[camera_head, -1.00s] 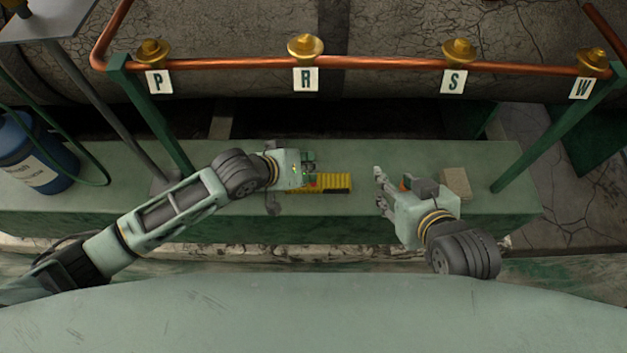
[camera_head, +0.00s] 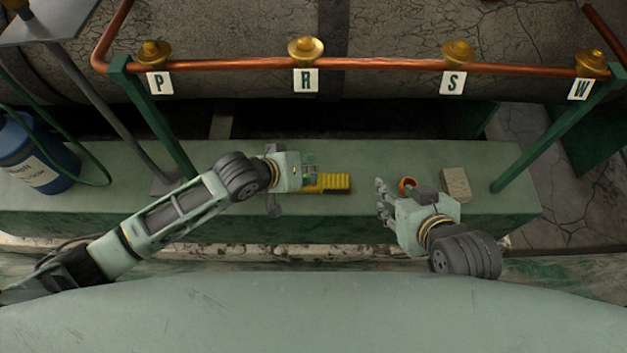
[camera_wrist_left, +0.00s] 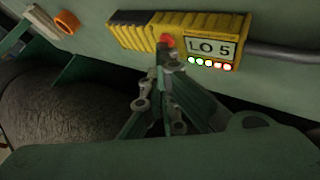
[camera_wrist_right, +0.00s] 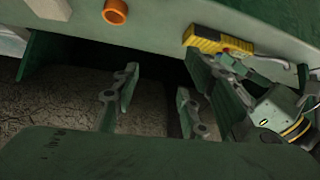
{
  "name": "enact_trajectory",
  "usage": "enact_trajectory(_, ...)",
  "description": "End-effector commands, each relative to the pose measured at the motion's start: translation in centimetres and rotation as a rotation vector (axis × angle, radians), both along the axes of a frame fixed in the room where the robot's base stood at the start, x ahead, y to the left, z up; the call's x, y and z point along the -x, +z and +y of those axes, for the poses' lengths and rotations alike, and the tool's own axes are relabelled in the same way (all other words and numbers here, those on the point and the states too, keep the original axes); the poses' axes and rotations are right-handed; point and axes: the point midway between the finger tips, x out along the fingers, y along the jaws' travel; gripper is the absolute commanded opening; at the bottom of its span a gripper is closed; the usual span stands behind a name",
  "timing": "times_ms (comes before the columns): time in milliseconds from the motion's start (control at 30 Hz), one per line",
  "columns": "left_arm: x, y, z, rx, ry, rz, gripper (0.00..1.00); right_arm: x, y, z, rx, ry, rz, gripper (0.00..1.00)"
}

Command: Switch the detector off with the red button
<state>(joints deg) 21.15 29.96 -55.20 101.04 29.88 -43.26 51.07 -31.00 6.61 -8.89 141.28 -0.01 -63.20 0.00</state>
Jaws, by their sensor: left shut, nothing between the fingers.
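The yellow detector (camera_head: 332,182) lies on the green bench. In the left wrist view the detector (camera_wrist_left: 136,32) shows a display reading "LO 5" (camera_wrist_left: 209,47), a row of lit green, white and red lamps, and a red button (camera_wrist_left: 167,40). My left gripper (camera_head: 312,175) is shut and empty at the display end of the detector. In its wrist view the fingertips (camera_wrist_left: 165,58) are right at the button's lower edge; I cannot tell whether they touch it. My right gripper (camera_wrist_right: 155,95) is open and empty, right of the detector in the head view.
An orange ring (camera_head: 407,184) and a tan block (camera_head: 456,184) lie on the bench near my right gripper. A copper pipe (camera_head: 380,66) with brass fittings and tags P, R, S, W runs above. A blue cylinder (camera_head: 42,158) stands at the left.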

Motion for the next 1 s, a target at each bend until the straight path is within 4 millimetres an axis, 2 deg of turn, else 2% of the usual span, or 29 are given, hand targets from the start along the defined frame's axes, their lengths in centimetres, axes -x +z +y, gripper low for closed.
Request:
enact_trajectory(467, 0.0, 0.0, 0.0, 0.000, 0.000, 0.000, 0.00, 0.2, 0.0, -0.1, 0.004, -0.002, 0.014, 0.40)
enact_trajectory(1000, 0.0, 0.3, 0.0, 0.000, 0.000, 0.000, 0.00, 2.8, -1.7, -1.1, 0.037, -0.011, 0.152, 0.40)
